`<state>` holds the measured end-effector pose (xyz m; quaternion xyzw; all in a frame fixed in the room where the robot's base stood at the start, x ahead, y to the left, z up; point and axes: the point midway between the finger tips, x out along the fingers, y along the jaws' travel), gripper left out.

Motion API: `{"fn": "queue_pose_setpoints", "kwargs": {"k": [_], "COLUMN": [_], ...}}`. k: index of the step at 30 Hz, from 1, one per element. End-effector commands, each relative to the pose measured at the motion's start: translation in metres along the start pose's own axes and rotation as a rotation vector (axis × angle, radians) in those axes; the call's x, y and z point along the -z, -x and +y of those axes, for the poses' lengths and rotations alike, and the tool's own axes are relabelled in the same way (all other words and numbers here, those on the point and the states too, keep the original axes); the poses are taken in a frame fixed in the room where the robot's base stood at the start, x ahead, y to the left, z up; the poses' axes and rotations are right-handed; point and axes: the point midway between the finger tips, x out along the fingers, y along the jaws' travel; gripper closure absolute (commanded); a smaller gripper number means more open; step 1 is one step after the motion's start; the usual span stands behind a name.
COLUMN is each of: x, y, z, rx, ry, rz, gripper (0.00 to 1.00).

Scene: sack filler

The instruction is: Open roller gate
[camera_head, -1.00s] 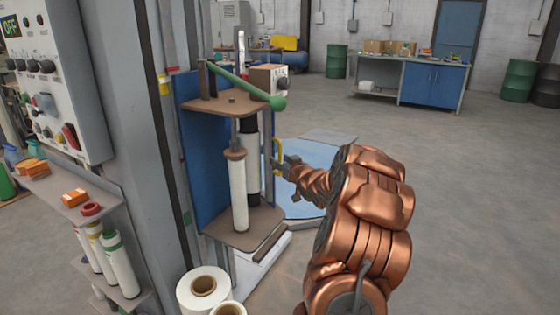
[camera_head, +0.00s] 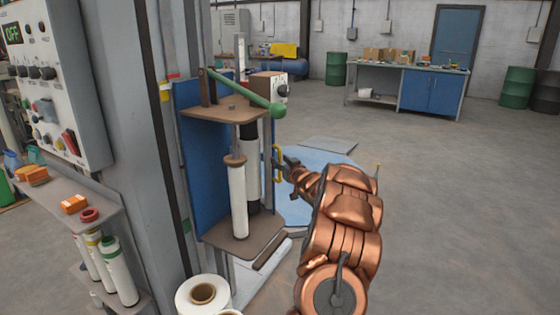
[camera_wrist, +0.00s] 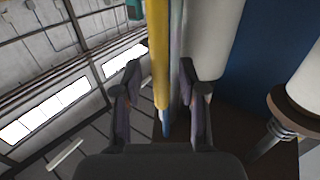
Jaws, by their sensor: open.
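The roller unit has a blue back plate (camera_head: 195,165), brown shelves above and below, and upright rollers. A white roller (camera_head: 238,200) stands in front and a second white roller with black ends (camera_head: 252,165) stands behind it. A yellow upright handle (camera_head: 278,160) is at the unit's right side. My gripper (camera_head: 284,166) reaches it from the right. In the wrist view my gripper (camera_wrist: 160,82) is open, with the yellow handle (camera_wrist: 158,55) between its fingers, nearer the middle than either finger. I cannot tell whether a finger touches it. I see no clear opening of the gate.
A green-knobbed lever (camera_head: 272,108) sticks out above the handle. A control panel (camera_head: 55,80) reading OFF is on the left. White film rolls (camera_head: 203,296) stand at front. A light-blue round platform (camera_head: 325,165) lies behind my arm. The floor to the right is clear.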

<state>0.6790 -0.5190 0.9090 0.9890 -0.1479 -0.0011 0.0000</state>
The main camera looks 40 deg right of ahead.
Motion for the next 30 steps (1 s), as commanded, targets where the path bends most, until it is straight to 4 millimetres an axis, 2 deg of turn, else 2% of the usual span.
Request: {"fn": "queue_pose_setpoints", "kwargs": {"k": [13, 25, 30], "x": [0.0008, 0.0009, 0.0009], "y": [-0.0068, -0.0067, -0.0067], "z": [0.0002, 0.0000, 0.0000], "rx": [0.000, 0.000, 0.000], "ry": [0.001, 0.001, 0.001], "rz": [0.001, 0.002, 0.002], "gripper": [0.59, 0.99, 1.00]}}
